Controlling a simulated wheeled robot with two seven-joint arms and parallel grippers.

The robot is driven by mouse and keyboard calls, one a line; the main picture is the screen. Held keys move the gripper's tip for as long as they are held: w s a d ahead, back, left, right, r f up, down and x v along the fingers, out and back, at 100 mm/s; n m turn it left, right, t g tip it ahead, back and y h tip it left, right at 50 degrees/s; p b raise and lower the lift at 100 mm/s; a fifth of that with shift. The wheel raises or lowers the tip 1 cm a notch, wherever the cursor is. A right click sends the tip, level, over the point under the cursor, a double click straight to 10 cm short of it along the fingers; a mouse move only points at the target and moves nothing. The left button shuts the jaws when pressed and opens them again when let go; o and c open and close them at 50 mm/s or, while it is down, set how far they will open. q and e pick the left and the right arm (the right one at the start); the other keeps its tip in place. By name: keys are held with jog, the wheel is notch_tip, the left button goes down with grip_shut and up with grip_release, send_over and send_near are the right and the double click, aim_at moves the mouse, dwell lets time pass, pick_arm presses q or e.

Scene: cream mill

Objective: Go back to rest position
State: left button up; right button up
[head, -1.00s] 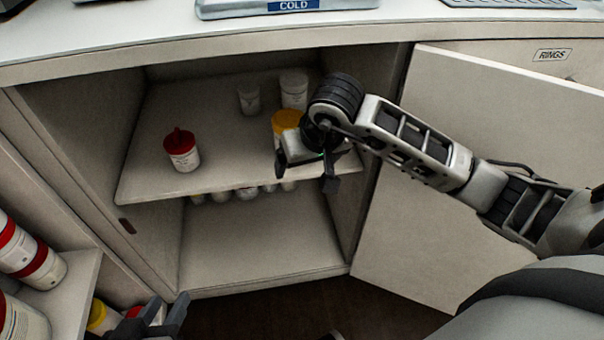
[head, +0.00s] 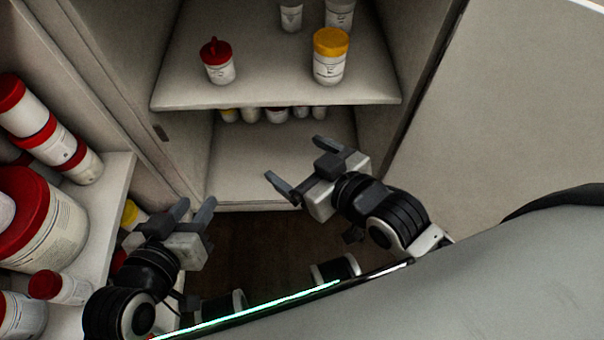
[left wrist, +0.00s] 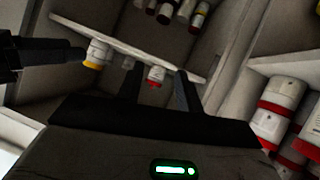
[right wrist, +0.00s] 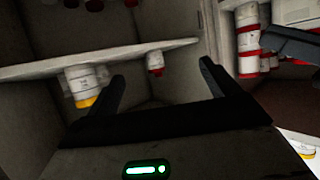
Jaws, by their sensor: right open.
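My left gripper (head: 193,208) is at the lower left of the head view, in front of the cabinet. Its two fingers stand apart, with nothing between them; they also show apart in the left wrist view (left wrist: 158,88). My right gripper (head: 296,161) is to its right, in front of the cabinet's lower opening and below the shelf edge. Its fingers are spread and empty, as the right wrist view (right wrist: 162,75) also shows. Neither gripper touches a jar.
The cabinet shelf (head: 270,92) bears a yellow-lidded jar (head: 330,58), a red-lidded jar (head: 218,62) and two pale containers behind. Several jars stand below. The open door (head: 500,110) is at right. A side shelf (head: 112,205) at left, close to my left gripper, holds red-lidded containers.

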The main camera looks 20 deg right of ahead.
pick_arm(q)
jog(key=s+a+r+y+p, duration=0.1)
jog(key=a+r+p, duration=0.1)
jog(key=r+p, duration=0.5)
jog(key=s+a+r+y+p, duration=0.1)
jog(key=a+r+p, duration=0.1)
jog(key=r+p, duration=0.5)
jog(key=p, duration=0.6)
jog(key=shift+a+n, duration=0.25)
jog(key=shift+n, duration=0.05)
pick_arm(e)
jog(key=s+d+r+m+h, duration=0.1)
jog(key=s+d+r, duration=0.1)
jog(key=r, duration=0.4)
jog(key=s+d+r+m+g+h, duration=0.1)
jog(key=s+r, duration=0.1)
jog(key=r, duration=0.4)
jog(key=shift+d+r+m+g, duration=0.2)
jog(key=shift+d+m+g, duration=0.1)
jog(key=shift+d, duration=0.1)
